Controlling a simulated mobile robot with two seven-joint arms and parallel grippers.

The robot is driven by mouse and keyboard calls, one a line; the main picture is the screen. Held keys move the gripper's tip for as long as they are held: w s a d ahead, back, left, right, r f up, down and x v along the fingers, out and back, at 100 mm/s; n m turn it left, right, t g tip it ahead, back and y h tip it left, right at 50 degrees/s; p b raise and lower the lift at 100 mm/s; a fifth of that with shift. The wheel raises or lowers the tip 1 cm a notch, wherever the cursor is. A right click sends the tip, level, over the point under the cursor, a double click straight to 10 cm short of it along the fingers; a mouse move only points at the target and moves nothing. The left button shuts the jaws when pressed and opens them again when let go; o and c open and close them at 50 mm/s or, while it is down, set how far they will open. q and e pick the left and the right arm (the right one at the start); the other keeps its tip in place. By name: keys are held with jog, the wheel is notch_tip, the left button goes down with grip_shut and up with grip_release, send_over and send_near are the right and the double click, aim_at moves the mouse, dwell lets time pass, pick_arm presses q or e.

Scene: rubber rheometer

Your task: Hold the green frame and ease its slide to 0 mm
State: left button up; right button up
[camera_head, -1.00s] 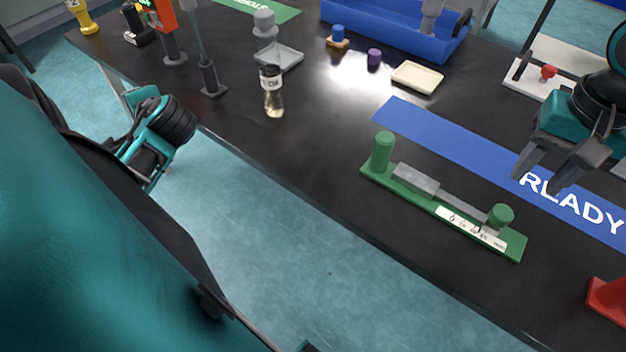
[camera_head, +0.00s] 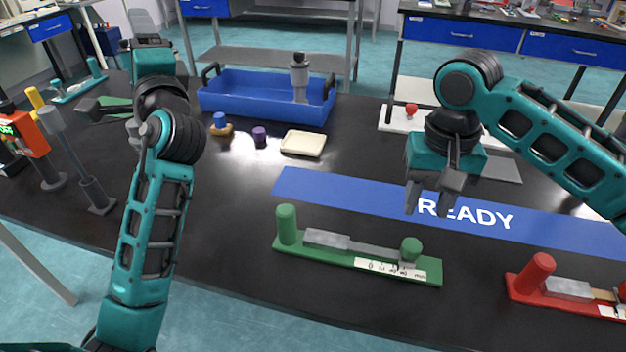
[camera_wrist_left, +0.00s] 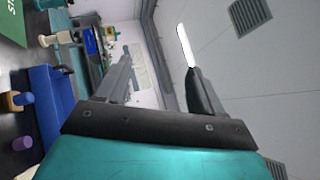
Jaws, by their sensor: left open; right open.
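The green frame (camera_head: 355,258) lies on the black table near its front edge. A green post (camera_head: 287,224) stands at its left end. A grey slide bar (camera_head: 327,239) runs right to a green knob (camera_head: 411,247), near the right end of the scale label (camera_head: 378,266). The exact reading is too small to tell. My right gripper (camera_head: 428,212) is open and empty, pointing down above the blue READY strip, behind the knob. My left arm is raised at the left; its fingers are hidden in the head view. The left wrist view shows the left gripper (camera_wrist_left: 160,80) open and empty.
A red frame (camera_head: 560,290) lies to the right of the green one. The blue READY strip (camera_head: 345,194) lies behind it. A cream tray (camera_head: 303,143), purple cylinder (camera_head: 259,137) and blue tray (camera_head: 215,98) are farther back. Stands are at left. Table left of the green frame is clear.

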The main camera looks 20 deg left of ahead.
pick_arm(q)
jog(key=w+d+f+m+h, duration=0.35)
jog(key=d+f+m, duration=0.25)
jog(key=d+f, duration=0.4)
jog(key=m+g, duration=0.3)
jog(key=m, duration=0.7)
send_near(282, 213)
jog(key=shift+w+d+f, duration=0.2)
jog(key=shift+w+f, duration=0.15)
jog(key=shift+f, duration=0.25)
jog(key=shift+w+d+f, duration=0.2)
jog(key=shift+w+f, duration=0.1)
jog(key=shift+f, duration=0.25)
jog(key=shift+s+d+f, duration=0.1)
jog(key=shift+s+f, duration=0.2)
jog(key=shift+s, duration=0.15)
jog(key=x, duration=1.2)
jog(key=shift+w+a+r, duration=0.15)
jog(key=shift+w+a, duration=0.1)
jog(key=shift+a, duration=0.1)
